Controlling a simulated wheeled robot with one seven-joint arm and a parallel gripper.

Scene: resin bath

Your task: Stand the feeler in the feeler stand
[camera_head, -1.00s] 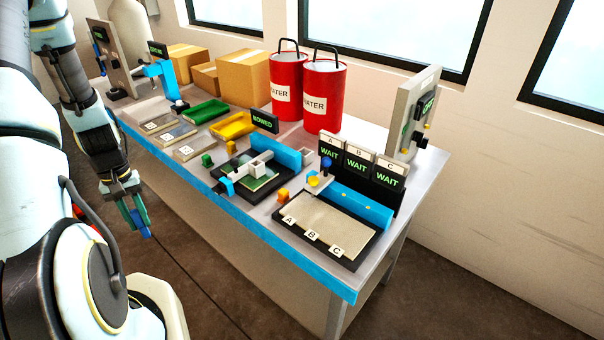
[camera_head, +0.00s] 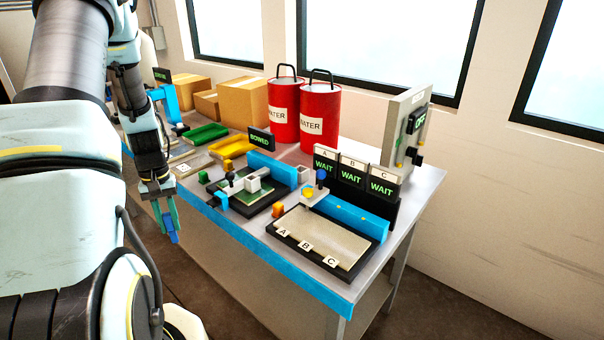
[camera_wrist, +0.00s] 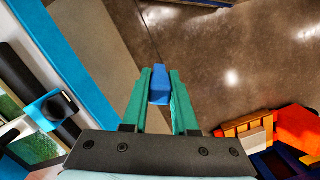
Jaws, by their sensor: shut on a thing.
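My gripper (camera_head: 167,212) hangs in front of the table's near left edge, with its green fingers pointing down. It is shut on a small blue piece, which I take to be the feeler (camera_head: 173,230). In the wrist view the feeler (camera_wrist: 158,88) sits between the two fingertips, over the floor. I cannot tell for sure which thing is the feeler stand. A blue block with a dark round top (camera_wrist: 55,107) shows at the left of the wrist view.
The table (camera_head: 433,178) has a blue front edge. On it are a black fixture with a green board (camera_head: 262,200), a plate marked A, B, C (camera_head: 338,236), WAIT signs (camera_head: 352,172), two red buckets (camera_head: 320,100) and a yellow tray (camera_head: 232,148).

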